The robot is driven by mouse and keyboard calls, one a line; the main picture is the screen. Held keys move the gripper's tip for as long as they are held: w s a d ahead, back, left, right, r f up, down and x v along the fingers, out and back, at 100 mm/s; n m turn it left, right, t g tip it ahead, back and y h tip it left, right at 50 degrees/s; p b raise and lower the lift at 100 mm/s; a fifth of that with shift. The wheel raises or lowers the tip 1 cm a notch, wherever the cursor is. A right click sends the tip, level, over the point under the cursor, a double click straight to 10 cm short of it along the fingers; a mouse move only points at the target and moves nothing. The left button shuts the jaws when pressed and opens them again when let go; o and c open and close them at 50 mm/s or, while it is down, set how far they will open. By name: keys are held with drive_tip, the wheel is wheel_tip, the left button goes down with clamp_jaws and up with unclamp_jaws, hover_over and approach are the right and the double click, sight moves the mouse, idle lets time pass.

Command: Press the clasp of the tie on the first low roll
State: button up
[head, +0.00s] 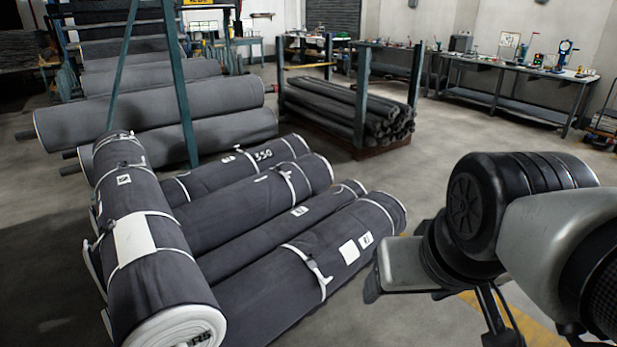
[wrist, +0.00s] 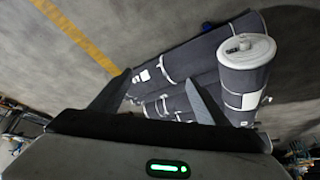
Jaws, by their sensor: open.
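Several dark grey rolls with white ties lie low on the floor in the head view. The nearest low roll (head: 268,290) has two white labels and a white tie (head: 299,254) around it. A pale clasp (head: 318,268) sits on that tie, on the side facing me. In the wrist view, my gripper (wrist: 157,92) is open and empty, its two dark fingers spread, with rolls (wrist: 203,58) beyond them. My arm is to the right of the rolls in the head view, apart from them. I cannot make out the clasp in the wrist view.
Another roll (head: 150,262) lies across the left ends of the low rolls; it also shows in the wrist view (wrist: 246,82). A green-posted rack (head: 362,95) holds dark thin rolls behind. A workbench (head: 520,75) stands at the back right. Floor between is clear.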

wheel_tip(320, 180, up, 18)
drive_tip(key=p, duration=1.6)
drive_tip(key=shift+f+p, duration=0.1)
drive_tip(key=shift+p, duration=0.25)
clamp_jaws()
drive_tip(key=shift+f, duration=0.2)
drive_tip(key=shift+a, duration=0.1)
